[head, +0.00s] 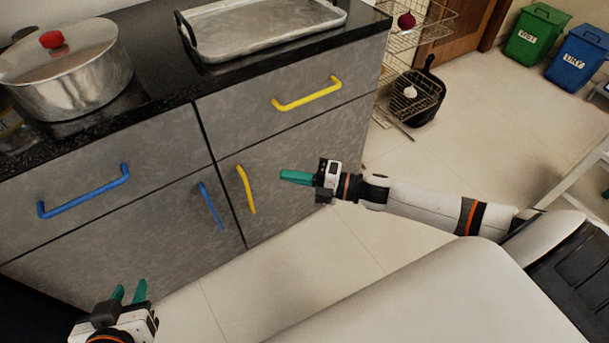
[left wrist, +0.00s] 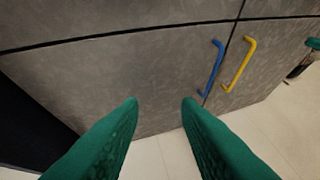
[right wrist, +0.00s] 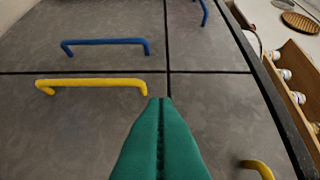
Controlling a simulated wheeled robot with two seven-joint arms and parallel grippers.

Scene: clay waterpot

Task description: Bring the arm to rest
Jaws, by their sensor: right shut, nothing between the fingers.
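My right gripper (head: 297,177) is in front of the grey cabinet's right part, beside the vertical yellow handle and apart from it. Its green fingers are pressed together with nothing between them, as the right wrist view (right wrist: 160,135) also shows. My left gripper (head: 129,291) is low at the bottom left of the head view, in front of the cabinet. Its green fingers stand apart with nothing between them, as the left wrist view (left wrist: 160,110) shows.
The cabinet front (head: 100,225) has yellow (head: 306,95) and blue (head: 84,191) handles. A lidded pot (head: 70,75) and a metal tray (head: 260,28) stand on its dark top. A wire rack (head: 415,85) and bins (head: 537,35) stand beyond.

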